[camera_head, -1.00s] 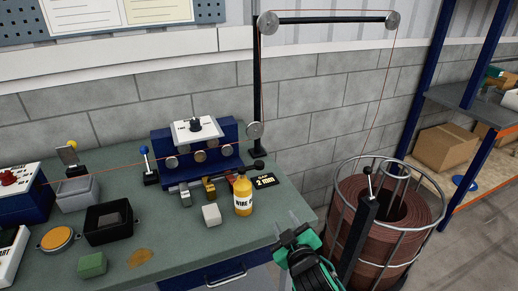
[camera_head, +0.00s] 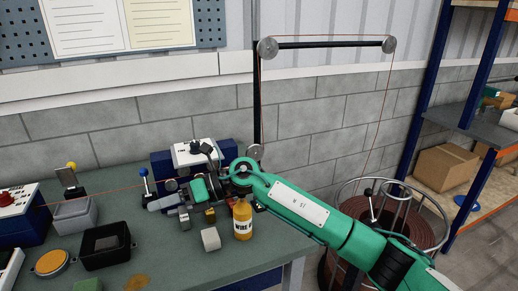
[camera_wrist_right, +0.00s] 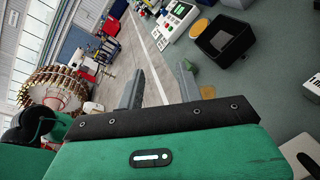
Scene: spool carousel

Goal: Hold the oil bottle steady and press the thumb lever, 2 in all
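The yellow oil bottle (camera_head: 242,220) with a "WIRE" label stands upright on the bench, near its right front part. I cannot make out a thumb lever on it; the arm passes close behind its top. My right gripper (camera_head: 168,206) is left of the bottle, over the bench, and points left. In the right wrist view its two grey fingers (camera_wrist_right: 157,90) are apart with nothing seen between them. The bottle does not show in the wrist view. My left gripper is not in view.
A blue straightener unit (camera_head: 160,165) stands behind my right gripper, partly hidden. A wire coil in a cage (camera_head: 425,215) stands right of the bench.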

